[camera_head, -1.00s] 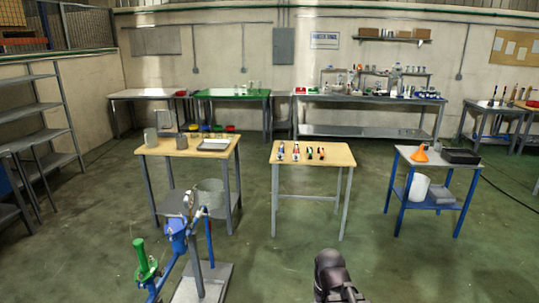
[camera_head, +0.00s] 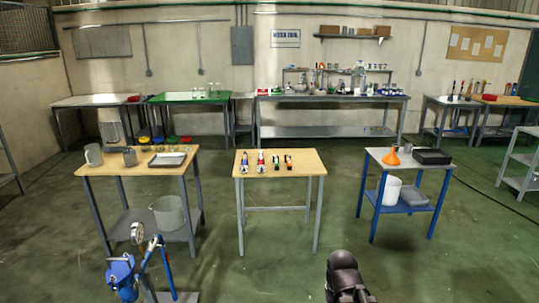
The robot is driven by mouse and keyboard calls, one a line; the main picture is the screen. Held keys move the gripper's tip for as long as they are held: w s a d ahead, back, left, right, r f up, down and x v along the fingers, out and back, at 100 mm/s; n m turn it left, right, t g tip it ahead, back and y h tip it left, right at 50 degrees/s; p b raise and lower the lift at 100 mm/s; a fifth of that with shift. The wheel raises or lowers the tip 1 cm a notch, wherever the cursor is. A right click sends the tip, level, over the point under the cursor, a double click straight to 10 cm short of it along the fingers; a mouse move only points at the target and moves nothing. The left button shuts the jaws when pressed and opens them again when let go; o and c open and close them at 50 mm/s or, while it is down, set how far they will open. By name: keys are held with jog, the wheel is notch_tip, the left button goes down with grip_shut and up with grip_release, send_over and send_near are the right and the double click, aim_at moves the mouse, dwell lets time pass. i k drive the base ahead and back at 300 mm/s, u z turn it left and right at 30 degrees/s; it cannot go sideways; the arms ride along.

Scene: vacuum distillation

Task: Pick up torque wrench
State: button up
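I cannot single out a torque wrench with certainty; the tools are small at this distance. Several short tools, with red, black, white and blue parts, lie side by side on the middle wooden-topped table (camera_head: 303,167). One of them is a red and white tool (camera_head: 261,162). More upright tools (camera_head: 461,90) stand on a table at the far right. A black rounded part of my arm shows at the bottom, right of centre. My gripper's fingers are not seen, and nothing held is visible.
A wooden table (camera_head: 101,170) with mugs and a tray stands left. A blue-framed cart (camera_head: 372,176) with an orange funnel (camera_head: 392,156) stands right. A blue pump with a gauge (camera_head: 122,275) is near, lower left. Green floor (camera_head: 285,270) is open before the middle table.

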aim_at(245, 153)
jog(key=z, duration=0.25)
jog(key=i, duration=2.35)
jog(key=u, duration=0.9)
jog(key=i, duration=0.55)
jog(key=u, duration=0.75)
jog(key=i, duration=0.6)
jog(key=u, duration=0.35)
